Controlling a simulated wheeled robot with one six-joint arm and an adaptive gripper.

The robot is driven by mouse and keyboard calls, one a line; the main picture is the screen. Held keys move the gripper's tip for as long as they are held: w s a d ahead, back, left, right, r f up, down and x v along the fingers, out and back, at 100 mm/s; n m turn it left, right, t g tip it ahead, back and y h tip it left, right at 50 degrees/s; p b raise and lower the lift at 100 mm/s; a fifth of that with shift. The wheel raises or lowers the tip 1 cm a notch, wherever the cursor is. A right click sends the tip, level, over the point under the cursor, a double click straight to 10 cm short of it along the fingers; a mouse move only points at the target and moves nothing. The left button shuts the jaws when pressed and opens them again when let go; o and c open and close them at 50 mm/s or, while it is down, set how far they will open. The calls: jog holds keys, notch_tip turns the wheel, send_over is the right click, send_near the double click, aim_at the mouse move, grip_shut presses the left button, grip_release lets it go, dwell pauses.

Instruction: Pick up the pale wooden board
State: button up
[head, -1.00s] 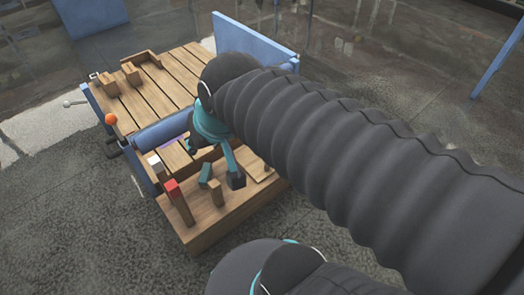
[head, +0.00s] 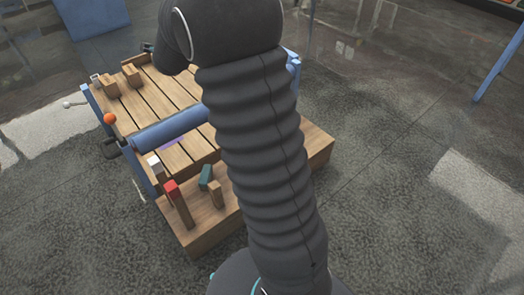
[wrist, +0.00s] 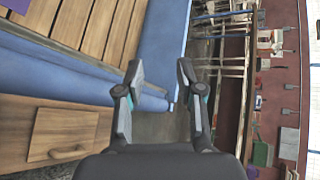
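My gripper (wrist: 161,88) is open in the wrist view, its two dark fingers apart with nothing between them. In the head view my arm covers that part of the base, so the piece is hidden there, and my fingers are not clearly seen.
The slatted wooden bed (head: 165,90) has a blue roller (head: 165,129) across it. Red-topped (head: 178,200), white-topped (head: 155,164) and teal (head: 206,177) blocks stand at the front. An orange knob (head: 109,118) is at the left. Floor at right is clear.

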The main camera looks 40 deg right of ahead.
jog(key=d+f+m+g+h, duration=0.45)
jog(key=d+f+m, duration=0.35)
jog(key=f, duration=0.4)
jog(key=s+f+m+g, duration=0.4)
jog(key=s+f, duration=0.1)
jog(key=f, duration=0.3)
jog(key=s+d+f+m+g+b, duration=0.1)
jog(key=s+f+m+g, duration=0.3)
jog(key=f, duration=0.5)
jog(key=s+d+f+m+g, duration=0.1)
jog(key=s+f+m+g, duration=0.4)
jog(key=f, duration=0.3)
jog(key=shift+s+d+f+g, duration=0.15)
jog(key=shift+s+f+g, duration=0.05)
jog(key=shift+s+g, duration=0.55)
jog(key=shift+s+d+f, duration=0.15)
jog(key=shift+s+f, duration=0.05)
jog(key=shift+s, duration=0.05)
jog(key=x, duration=1.3)
jog(key=shift+s, duration=0.15)
grip_shut()
